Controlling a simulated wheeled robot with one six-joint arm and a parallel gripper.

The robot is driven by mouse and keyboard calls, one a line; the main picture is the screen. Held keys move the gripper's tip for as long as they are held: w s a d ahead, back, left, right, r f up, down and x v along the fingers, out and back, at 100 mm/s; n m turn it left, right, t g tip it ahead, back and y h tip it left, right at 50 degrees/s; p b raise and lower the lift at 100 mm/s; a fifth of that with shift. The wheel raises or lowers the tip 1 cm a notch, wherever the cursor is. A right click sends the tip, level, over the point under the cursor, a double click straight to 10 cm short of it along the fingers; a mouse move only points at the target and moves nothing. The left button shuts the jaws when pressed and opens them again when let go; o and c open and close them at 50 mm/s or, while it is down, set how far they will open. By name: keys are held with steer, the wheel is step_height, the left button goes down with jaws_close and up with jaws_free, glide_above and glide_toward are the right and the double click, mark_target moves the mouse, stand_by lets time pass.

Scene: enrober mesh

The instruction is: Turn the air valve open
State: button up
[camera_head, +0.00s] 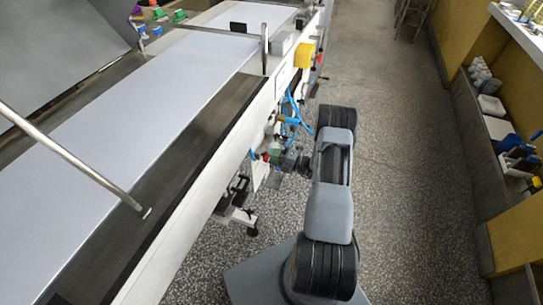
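Small pneumatic fittings with red and green parts (269,155) sit on the side of the conveyor machine, with blue hoses (291,122) above them. The air valve appears to be among these fittings, but I cannot make out its handle or its position. My gripper (287,163) is at the end of my arm, pointing left toward the fittings and very close to them. I cannot tell whether it touches anything or whether its fingers are open or shut.
The long conveyor with a pale belt (150,105) fills the left. A yellow box (304,56) is on its side farther along. A metal rod (75,160) slants over the belt. The speckled floor (405,150) to the right is clear, up to a wall ledge (492,140) holding objects.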

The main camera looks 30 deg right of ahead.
steer(key=v, duration=1.2)
steer(key=shift+s+d, duration=0.3)
